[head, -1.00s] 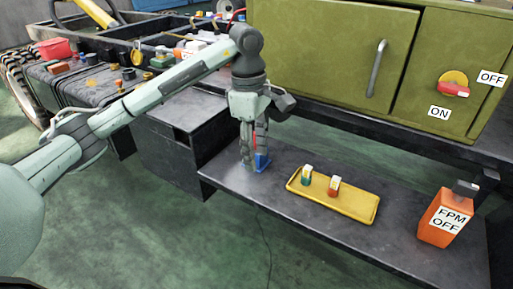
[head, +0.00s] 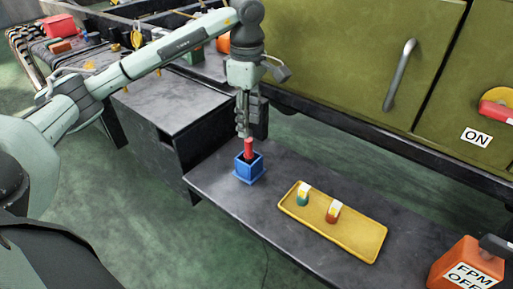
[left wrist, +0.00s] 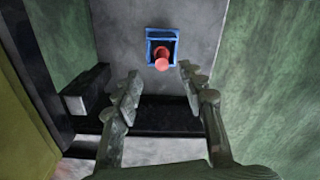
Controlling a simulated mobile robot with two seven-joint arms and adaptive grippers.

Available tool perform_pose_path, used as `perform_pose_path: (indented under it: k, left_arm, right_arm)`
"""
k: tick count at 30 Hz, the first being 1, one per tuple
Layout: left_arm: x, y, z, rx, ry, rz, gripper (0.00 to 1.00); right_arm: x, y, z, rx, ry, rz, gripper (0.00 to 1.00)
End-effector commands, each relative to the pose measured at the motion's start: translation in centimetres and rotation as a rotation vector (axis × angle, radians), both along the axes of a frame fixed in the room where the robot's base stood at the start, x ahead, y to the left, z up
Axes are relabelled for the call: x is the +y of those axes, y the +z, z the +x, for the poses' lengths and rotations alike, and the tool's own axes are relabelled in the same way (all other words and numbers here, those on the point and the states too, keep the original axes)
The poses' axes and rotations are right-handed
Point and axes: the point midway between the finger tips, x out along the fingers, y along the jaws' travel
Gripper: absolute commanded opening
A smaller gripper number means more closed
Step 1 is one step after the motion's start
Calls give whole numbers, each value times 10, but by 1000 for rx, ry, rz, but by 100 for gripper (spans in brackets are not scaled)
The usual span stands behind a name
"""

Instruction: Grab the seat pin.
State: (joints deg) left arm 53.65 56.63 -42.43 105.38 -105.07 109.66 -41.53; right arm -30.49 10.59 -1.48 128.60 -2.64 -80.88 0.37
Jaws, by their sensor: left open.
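A red pin (head: 249,149), which I take as the seat pin, stands upright in a square blue holder (head: 248,172) on the dark low shelf. In the left wrist view the pin's round red head (left wrist: 162,64) shows inside the blue holder (left wrist: 161,34), beyond the fingertips. My left gripper (head: 243,130) points down just above the pin's top. It is open and empty, its two fingers apart (left wrist: 158,78) with the pin lying between their lines. The pin's lower part is hidden in the holder.
A yellow tray (head: 350,247) with a green-and-white piece (head: 303,196) and a red-and-white piece (head: 333,211) lies to the right. An orange FPM OFF box (head: 466,263) stands farther right. The green cabinet (head: 345,50) rises behind. The shelf (head: 215,185) is bare around the holder.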

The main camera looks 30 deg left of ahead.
Motion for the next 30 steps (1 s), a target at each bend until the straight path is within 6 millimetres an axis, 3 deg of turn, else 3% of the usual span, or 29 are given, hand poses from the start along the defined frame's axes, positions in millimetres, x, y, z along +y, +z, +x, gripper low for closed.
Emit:
perform_pose_path:
  k: [6, 15, 23, 30]
  left_arm:
    - [1, -26, -1, 4, 1, 1, 41]
    - [1, -67, 1, 2, 0, 1, 41]
    - [1, -71, 1, 0, 0, 2, 41]
    - [1, -71, 1, 0, 0, 2, 15]
  right_arm:
    - [0, -4, -12, 26, -1, -1, 0]
    - [-1, -10, -8, 22, 0, 1, 0]
    - [-1, -9, -4, 16, 0, 2, 0]
    - [0, -7, -2, 10, 1, 1, 0]
